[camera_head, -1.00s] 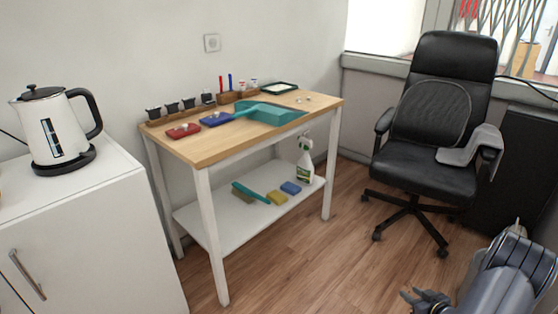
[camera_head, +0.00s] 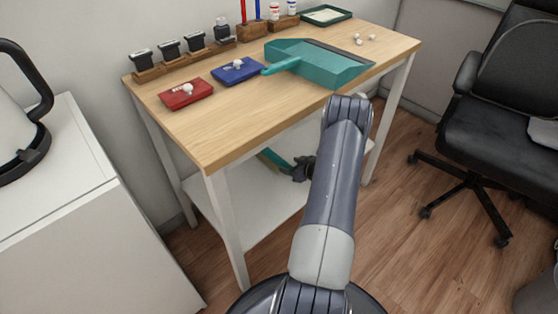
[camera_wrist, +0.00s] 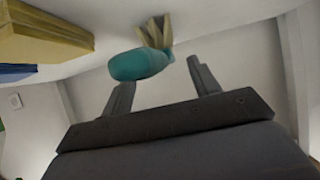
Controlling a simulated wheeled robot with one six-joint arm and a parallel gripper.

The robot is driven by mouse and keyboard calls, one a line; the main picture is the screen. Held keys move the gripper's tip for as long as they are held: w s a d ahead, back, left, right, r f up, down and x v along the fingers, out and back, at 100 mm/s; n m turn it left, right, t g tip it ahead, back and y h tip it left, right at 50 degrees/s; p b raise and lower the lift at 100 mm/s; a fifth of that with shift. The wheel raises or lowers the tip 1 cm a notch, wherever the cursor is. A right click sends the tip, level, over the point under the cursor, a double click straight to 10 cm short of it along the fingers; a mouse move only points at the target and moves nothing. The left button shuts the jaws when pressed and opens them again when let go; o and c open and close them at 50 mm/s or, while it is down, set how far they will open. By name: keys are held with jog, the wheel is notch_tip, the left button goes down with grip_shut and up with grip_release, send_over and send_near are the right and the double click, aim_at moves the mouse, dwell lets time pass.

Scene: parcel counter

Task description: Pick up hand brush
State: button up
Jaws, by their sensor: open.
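The hand brush (camera_head: 273,159) has a teal body and lies on the white lower shelf of the table, partly hidden by the tabletop edge and my gripper. In the wrist view its rounded teal end (camera_wrist: 138,65) is large and close, with pale bristles (camera_wrist: 155,31) behind it. My gripper (camera_head: 300,168) is under the tabletop beside the brush. In the wrist view my gripper (camera_wrist: 162,84) is open, with nothing held. The teal end appears ahead of the two fingers, nearer the left one; I cannot tell whether they touch.
The wooden tabletop (camera_head: 215,135) overhangs the shelf (camera_head: 255,220). A white table leg (camera_head: 227,235) stands at front.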

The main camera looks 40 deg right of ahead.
aim_at(284, 162)
jog(key=x, duration=0.3)
jog(key=b+x, duration=0.1)
jog(key=shift+w+a+r, duration=0.15)
jog(key=shift+w, duration=0.2)
jog(key=c, duration=1.2)
